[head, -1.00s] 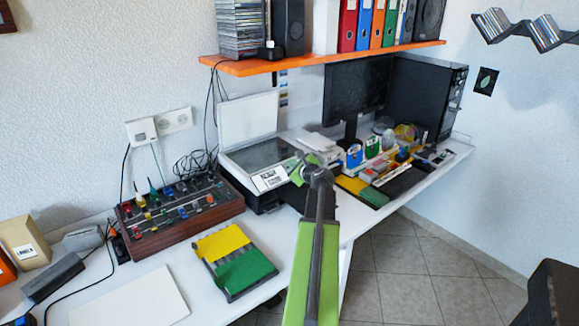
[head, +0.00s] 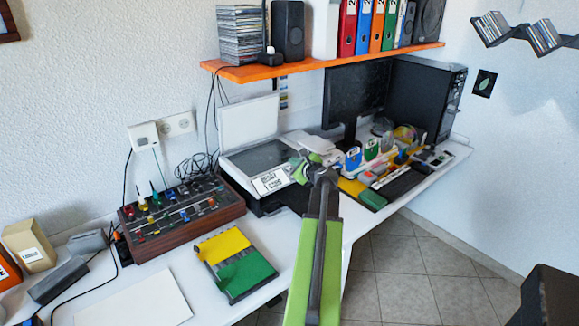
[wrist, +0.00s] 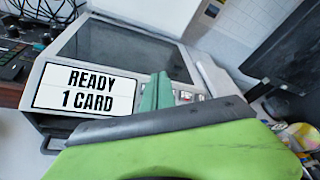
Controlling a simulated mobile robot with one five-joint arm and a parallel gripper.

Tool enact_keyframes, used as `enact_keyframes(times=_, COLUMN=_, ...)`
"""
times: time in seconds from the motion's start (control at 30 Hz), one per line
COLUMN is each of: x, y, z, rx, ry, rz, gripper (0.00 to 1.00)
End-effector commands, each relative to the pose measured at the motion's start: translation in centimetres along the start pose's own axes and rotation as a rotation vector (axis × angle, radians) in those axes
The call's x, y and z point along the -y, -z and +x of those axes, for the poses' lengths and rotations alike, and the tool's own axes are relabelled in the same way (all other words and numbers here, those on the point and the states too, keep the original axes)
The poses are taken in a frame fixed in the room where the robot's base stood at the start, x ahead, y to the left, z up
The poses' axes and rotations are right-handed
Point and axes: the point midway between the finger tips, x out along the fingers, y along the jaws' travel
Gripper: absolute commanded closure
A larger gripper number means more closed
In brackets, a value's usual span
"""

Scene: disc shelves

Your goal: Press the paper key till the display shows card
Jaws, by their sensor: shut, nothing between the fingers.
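The printer (head: 262,158) stands on the desk with its lid up; it also fills the middle of the wrist view (wrist: 125,55). Its display (wrist: 87,88) reads "READY 1 CARD" in the wrist view; the display shows small in the head view (head: 270,182). A row of small keys (wrist: 186,96) lies right of the display, partly behind my fingers. My gripper (wrist: 157,92) is shut and empty, its teal fingertips over the key row. In the head view my gripper (head: 299,166) is at the printer's front right. I cannot tell whether the fingertips touch a key, and the paper key's label is not readable.
A monitor (head: 355,92) and a black computer case (head: 425,95) stand to the right. A knob panel (head: 180,218) and a yellow and green tray (head: 235,265) are left of my arm. An orange shelf (head: 300,66) hangs above.

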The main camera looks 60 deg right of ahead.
Motion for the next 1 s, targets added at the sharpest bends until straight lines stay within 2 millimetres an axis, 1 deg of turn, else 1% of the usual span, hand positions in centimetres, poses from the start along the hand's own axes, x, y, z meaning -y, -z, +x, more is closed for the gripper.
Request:
enact_keyframes(times=0.03, x=0.5, y=-0.7, z=-0.6, rx=0.0, ry=0.0, rz=0.0, gripper=1.0)
enact_keyframes(times=0.3, x=1.7, y=-1.7, z=-2.2, rx=-0.001, ry=0.0, rz=0.001, gripper=1.0)
enact_keyframes(times=1.0, x=1.6, y=-1.6, z=-2.2, rx=0.0, ry=0.0, rz=0.0, gripper=1.0)
